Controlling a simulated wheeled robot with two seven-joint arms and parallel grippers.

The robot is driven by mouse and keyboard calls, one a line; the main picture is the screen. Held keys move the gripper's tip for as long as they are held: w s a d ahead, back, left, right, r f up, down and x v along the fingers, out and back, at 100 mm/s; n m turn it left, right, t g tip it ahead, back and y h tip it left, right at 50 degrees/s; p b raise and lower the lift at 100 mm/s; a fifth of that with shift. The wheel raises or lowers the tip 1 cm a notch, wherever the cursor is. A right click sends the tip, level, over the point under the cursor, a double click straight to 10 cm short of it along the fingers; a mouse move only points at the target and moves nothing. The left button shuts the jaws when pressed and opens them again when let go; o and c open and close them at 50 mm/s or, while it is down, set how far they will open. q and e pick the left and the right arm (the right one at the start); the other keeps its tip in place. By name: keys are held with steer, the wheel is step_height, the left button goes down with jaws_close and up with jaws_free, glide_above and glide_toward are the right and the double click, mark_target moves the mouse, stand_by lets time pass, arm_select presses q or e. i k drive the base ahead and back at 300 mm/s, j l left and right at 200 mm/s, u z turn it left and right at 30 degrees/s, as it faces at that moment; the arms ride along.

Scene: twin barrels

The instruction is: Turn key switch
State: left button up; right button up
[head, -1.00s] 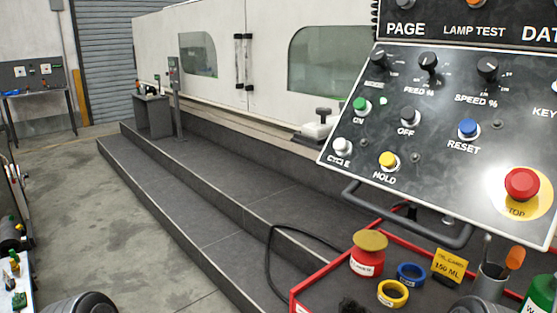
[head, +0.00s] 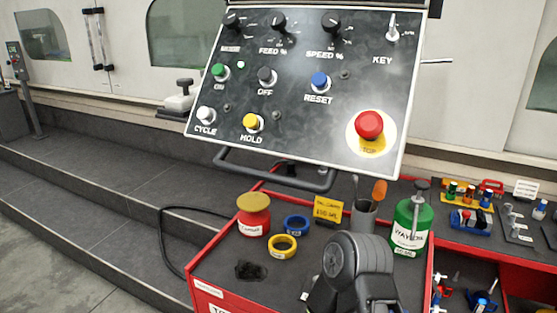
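The key switch (head: 393,28) shows in the head view at the upper right of the tilted dark control panel (head: 290,130), above the label KEY. It has a light metal handle that stands roughly upright. Nothing touches it. A dark, rounded link of my arm (head: 358,262), seemingly the right one, rises at the bottom of the view, in front of the red cart and well below the panel. I cannot make out any gripper fingers on it. My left arm and gripper are out of view.
A red emergency stop (head: 369,125) and several knobs and buttons share the panel. A bar handle (head: 275,170) runs below it. The red cart (head: 207,262) holds a red jar (head: 253,221), tape rolls and a green bottle (head: 411,230). Grey steps (head: 90,170) lie at left.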

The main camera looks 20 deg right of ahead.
mark_target(392, 30)
steer(key=z, duration=1.55)
